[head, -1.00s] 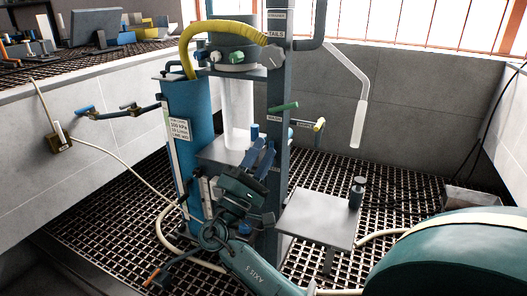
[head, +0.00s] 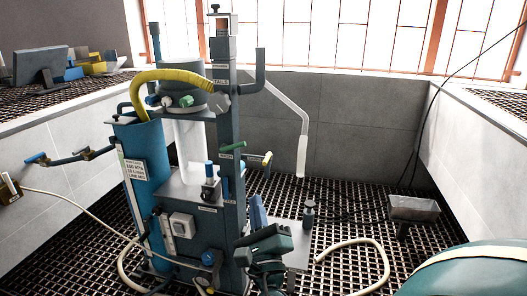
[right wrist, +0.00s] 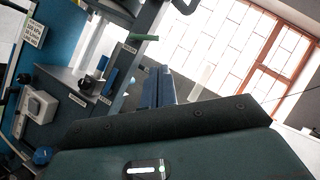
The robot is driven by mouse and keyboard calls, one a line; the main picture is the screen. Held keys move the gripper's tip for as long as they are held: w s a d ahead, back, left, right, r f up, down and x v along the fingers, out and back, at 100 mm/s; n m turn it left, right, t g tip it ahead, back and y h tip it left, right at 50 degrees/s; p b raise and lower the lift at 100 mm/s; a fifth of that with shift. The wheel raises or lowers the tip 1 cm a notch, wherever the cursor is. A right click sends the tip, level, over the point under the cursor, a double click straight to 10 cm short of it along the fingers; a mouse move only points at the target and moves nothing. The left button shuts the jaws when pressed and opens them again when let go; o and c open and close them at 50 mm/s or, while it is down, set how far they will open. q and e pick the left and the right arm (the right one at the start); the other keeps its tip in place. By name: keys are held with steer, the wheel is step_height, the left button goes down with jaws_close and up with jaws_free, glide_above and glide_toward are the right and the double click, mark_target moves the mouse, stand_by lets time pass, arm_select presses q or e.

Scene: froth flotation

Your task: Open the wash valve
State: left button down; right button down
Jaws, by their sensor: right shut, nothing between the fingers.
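A green lever handle (head: 232,146) sits on the dark column, roughly level, with a small label under it too blurred to read now. It also shows in the right wrist view (right wrist: 143,37). I take it for the wash valve. My right gripper (head: 256,204) is below and right of the handle in the head view, apart from it. Its blue fingers also show in the right wrist view (right wrist: 158,86), shut with nothing between them. My left gripper is not in view.
A blue-handled valve (head: 210,172) stands on the grey deck left of the column. A yellow hose (head: 165,76) arches above. A small flat plate (head: 297,243) lies to the right. Grating covers the floor.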

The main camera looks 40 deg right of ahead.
mark_target(246, 145)
steer(key=x, duration=1.4)
steer(key=shift+r+n+p, duration=0.1)
steer(key=shift+n+p, duration=0.2)
steer(key=shift+p, duration=0.1)
